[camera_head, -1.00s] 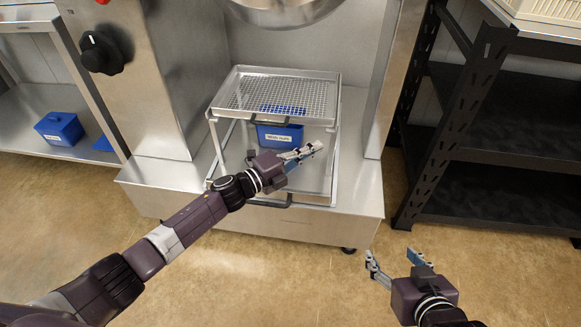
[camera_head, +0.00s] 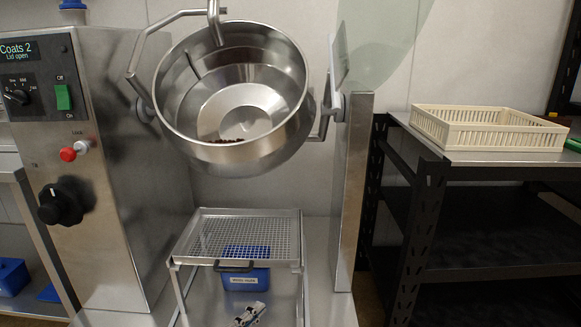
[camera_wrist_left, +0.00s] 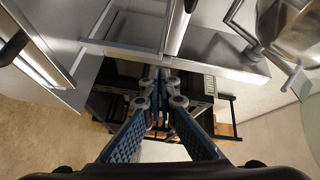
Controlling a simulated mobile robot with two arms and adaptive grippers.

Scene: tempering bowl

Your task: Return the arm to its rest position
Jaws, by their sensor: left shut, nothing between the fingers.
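My left gripper (camera_head: 250,314) shows only at its fingertips at the bottom edge of the head view, in front of the lower part of the wire-mesh stand. The rest of the left arm is out of that view. In the left wrist view the left gripper's fingers (camera_wrist_left: 160,82) come together at the tips, shut and empty. My right gripper is in neither current view.
A tilted steel bowl (camera_head: 240,95) with dark red pieces inside hangs above the mesh-topped stand (camera_head: 245,235). A labelled blue bin (camera_head: 244,276) sits under the mesh. A control cabinet (camera_head: 120,170) stands left. A cream crate (camera_head: 487,128) rests on the right shelf unit.

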